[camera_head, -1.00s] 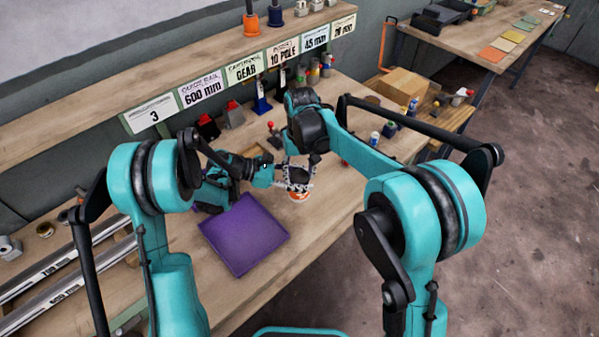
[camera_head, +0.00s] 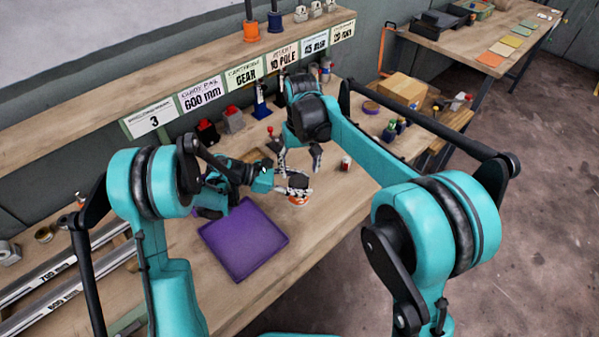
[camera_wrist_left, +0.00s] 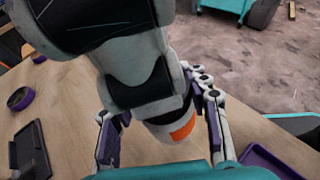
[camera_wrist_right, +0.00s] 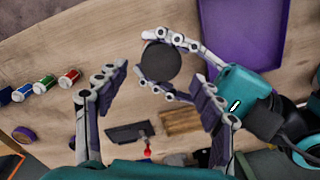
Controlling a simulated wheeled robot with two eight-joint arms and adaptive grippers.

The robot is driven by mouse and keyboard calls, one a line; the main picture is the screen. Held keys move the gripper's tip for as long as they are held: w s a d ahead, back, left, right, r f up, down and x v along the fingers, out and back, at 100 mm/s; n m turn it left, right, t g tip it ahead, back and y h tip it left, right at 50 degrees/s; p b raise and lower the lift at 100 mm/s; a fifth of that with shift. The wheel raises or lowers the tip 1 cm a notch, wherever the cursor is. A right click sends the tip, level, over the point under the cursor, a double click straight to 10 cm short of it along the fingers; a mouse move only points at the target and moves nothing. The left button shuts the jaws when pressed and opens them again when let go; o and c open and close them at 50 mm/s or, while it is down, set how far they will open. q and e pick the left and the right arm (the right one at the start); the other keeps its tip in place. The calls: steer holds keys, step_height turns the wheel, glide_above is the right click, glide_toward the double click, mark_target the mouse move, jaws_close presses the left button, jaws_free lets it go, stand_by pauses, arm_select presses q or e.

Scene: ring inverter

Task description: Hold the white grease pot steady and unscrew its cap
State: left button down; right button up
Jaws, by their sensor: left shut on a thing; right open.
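The white grease pot (camera_head: 299,200) has an orange label and stands upright just right of the purple tray; its label also shows in the left wrist view (camera_wrist_left: 182,129). My left gripper (camera_head: 291,189) is shut around the pot, with a finger on either side. The pot's round dark cap (camera_wrist_right: 161,63) sits on top between the left fingers and shows in the head view (camera_head: 298,181). My right gripper (camera_wrist_right: 161,76) is open and empty above the cap, its fingers apart from it. A large grey and black shape hides part of the pot in the left wrist view.
The purple tray (camera_head: 243,270) lies in front of the left arm. Several small bottles (camera_wrist_right: 45,86) stand to the right of the pot on the bench. A shelf with labels (camera_head: 200,95) runs behind. Bare wood surrounds the pot's right side.

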mark_target(299, 181)
step_height(299, 181, up, 3)
steer(key=m, duration=0.3)
steer(key=shift+a, duration=0.1)
step_height(299, 181, down, 8)
steer(key=shift+s+r, duration=0.1)
steer(key=shift+r, duration=0.1)
steer(key=c, duration=1.2)
steer(key=n, duration=0.3)
steer(key=shift+c, duration=0.2)
